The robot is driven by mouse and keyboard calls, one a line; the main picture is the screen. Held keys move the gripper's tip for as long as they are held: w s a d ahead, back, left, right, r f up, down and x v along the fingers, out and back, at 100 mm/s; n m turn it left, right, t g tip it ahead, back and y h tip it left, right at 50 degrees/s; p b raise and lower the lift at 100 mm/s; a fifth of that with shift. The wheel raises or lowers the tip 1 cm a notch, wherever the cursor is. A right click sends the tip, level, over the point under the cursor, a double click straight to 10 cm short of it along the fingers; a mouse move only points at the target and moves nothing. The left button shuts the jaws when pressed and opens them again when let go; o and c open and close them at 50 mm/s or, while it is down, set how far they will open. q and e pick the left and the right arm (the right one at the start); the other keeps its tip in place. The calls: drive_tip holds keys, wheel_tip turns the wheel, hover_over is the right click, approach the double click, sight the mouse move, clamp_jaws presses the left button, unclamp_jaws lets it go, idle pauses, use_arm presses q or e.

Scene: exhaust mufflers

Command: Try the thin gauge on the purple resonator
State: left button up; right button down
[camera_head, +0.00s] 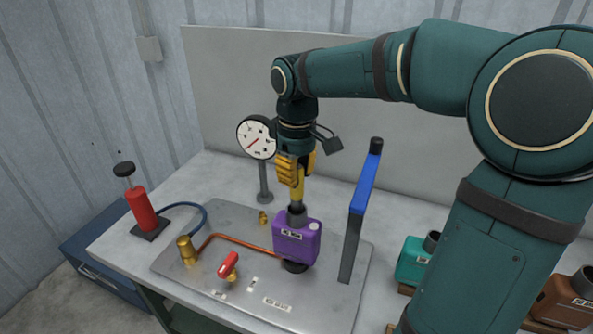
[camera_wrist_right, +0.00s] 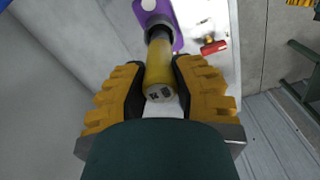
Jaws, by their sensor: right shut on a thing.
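The purple resonator (camera_head: 297,240) stands upright on the metal plate, its dark round neck (camera_head: 297,215) pointing up. It also shows at the top of the right wrist view (camera_wrist_right: 178,42). My right gripper (camera_head: 296,178) is above the neck, shut on a yellow-handled gauge (camera_head: 297,195). In the right wrist view the gauge (camera_wrist_right: 159,72) sits between both fingers, and its narrower grey end meets the neck's dark ring. The gauge looks upright and lined up with the neck. How deep its end sits is hidden. My left gripper is not in view.
A blue-topped lever (camera_head: 362,190) stands right of the resonator. A pressure dial (camera_head: 257,138) is behind it. A red hand pump (camera_head: 141,208), brass fittings, a copper pipe and a red valve handle (camera_head: 229,264) are left. Teal (camera_head: 412,262) and brown (camera_head: 566,302) resonators sit right.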

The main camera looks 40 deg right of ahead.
drive_tip(key=shift+f+b, duration=0.8)
drive_tip(key=shift+f, duration=0.6)
idle(1.4)
drive_tip(key=shift+r, duration=0.3)
drive_tip(key=shift+r+p, duration=3.2)
drive_tip(key=shift+r, duration=0.05)
drive_tip(key=shift+s+f, duration=0.1)
